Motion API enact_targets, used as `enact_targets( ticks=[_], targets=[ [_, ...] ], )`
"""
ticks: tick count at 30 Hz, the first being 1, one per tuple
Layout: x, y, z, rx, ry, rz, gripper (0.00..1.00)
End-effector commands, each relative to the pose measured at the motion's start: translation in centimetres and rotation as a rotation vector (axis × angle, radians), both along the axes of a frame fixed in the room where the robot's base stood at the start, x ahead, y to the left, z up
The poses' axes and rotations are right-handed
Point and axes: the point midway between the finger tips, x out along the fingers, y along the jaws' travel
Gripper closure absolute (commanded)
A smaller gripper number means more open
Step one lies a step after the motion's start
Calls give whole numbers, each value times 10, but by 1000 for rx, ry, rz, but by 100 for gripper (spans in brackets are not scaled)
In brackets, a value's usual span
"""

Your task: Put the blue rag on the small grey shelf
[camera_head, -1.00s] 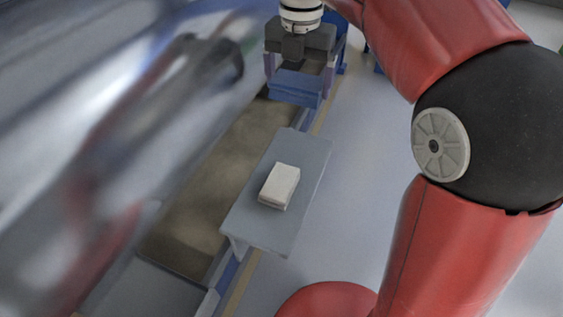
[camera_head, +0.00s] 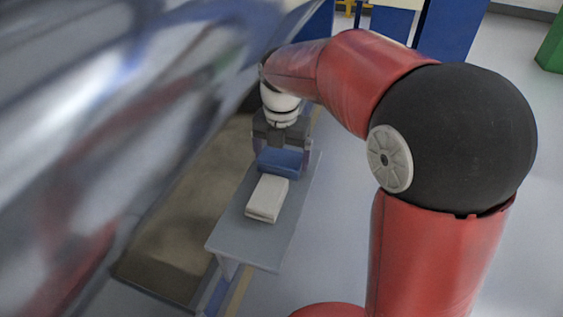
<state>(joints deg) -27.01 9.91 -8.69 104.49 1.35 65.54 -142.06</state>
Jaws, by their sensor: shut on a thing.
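The blue rag (camera_head: 280,162) is a folded block held between the fingers of my gripper (camera_head: 281,160), which is shut on it. The small grey shelf (camera_head: 245,241) is a flat plate beside the machine. My gripper and the rag are over the far end of the shelf, just behind a white folded cloth (camera_head: 267,198) lying on it. I cannot tell whether the rag touches the shelf or the white cloth. The near part of the shelf is bare.
A large shiny roller (camera_head: 110,120) fills the left side. A brown trough-like surface (camera_head: 185,215) lies between it and the shelf. Blue cabinets (camera_head: 450,40) stand at the back. The grey floor (camera_head: 340,190) to the right of the shelf is clear.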

Motion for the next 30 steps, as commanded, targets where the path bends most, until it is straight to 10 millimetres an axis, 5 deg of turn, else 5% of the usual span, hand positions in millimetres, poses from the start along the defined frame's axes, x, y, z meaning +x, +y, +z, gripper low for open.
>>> enact_targets(
  ticks=[3, 9, 10, 12, 20, 30],
  targets=[
    [-1, 1, -19, -2, 3, 2, 28],
    [0, 0, -20, 0, 0, 1, 28],
    [0, 0, -20, -1, 0, 1, 8],
    [0, 0, -20, -1, 0, 1, 0],
    [0, 0, -18, 0, 0, 1, 0],
    [1, 1, 41, 2, -4, 0, 0]
  ],
)
